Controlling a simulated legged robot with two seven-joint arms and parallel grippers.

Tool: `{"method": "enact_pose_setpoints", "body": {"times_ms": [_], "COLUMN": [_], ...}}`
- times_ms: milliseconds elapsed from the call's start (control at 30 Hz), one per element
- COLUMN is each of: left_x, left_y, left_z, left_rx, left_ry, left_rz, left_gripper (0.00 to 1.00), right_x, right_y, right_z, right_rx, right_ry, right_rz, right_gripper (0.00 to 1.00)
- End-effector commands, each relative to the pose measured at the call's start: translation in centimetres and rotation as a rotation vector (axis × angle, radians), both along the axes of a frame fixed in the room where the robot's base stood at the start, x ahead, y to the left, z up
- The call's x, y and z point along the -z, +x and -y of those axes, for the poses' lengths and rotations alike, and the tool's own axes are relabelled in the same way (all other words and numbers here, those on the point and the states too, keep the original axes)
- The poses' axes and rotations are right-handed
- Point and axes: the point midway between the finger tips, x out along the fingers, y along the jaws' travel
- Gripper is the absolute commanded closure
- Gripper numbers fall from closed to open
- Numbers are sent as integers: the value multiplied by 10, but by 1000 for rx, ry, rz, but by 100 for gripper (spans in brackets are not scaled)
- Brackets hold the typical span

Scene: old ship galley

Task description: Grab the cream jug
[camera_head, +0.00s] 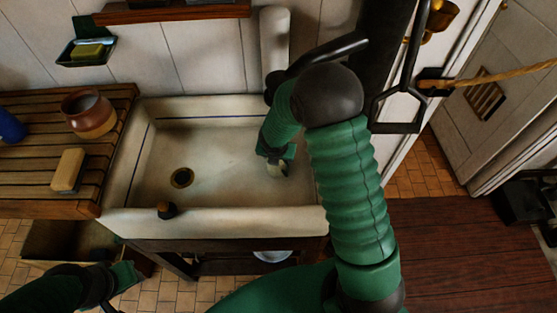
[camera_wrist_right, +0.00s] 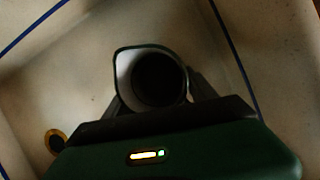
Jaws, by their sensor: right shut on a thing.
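The cream jug (camera_wrist_right: 124,70) shows in the right wrist view from above, with a pale rim, a lip at the upper left and a dark inside. My right gripper (camera_wrist_right: 157,97) is shut on it, one finger on each side. In the head view my right gripper (camera_head: 281,161) is down inside the white sink (camera_head: 225,222), toward its right side. Only a small pale part of the jug (camera_head: 277,170) shows there below the gripper. My left gripper (camera_head: 122,290) is at the lower left, low in front of the sink; its finger opening is unclear.
A slatted wooden counter (camera_head: 30,170) left of the sink holds a brown pot (camera_head: 89,114), a tan block (camera_head: 69,170) and a blue item (camera_head: 10,126). A drain (camera_head: 182,178) and a dark knob (camera_head: 166,210) are at the sink. The sink walls surround my right gripper.

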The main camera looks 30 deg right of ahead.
Motion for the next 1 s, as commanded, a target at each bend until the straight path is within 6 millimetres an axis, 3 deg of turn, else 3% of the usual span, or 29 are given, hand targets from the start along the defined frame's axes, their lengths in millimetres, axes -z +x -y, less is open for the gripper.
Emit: {"method": "enact_pose_setpoints", "body": {"times_ms": [33, 333, 767, 1000], "left_x": [0, 0, -1, -7], "left_y": [0, 0, 0, 0], "left_z": [0, 0, 0, 0], "left_rx": [0, 0, 0, 0], "left_ry": [0, 0, 0, 0], "left_rz": [0, 0, 0, 0], "left_gripper": [67, 67, 67, 67], "right_x": [0, 1, -2, -15], "right_y": [0, 1, 1, 1], "right_z": [-1, -2, -1, -1], "right_rx": [-2, -2, -2, -1], "right_ry": [2, 3, 3, 1], "right_rz": [1, 0, 3, 4], "right_gripper": [62, 100, 100, 100]}}
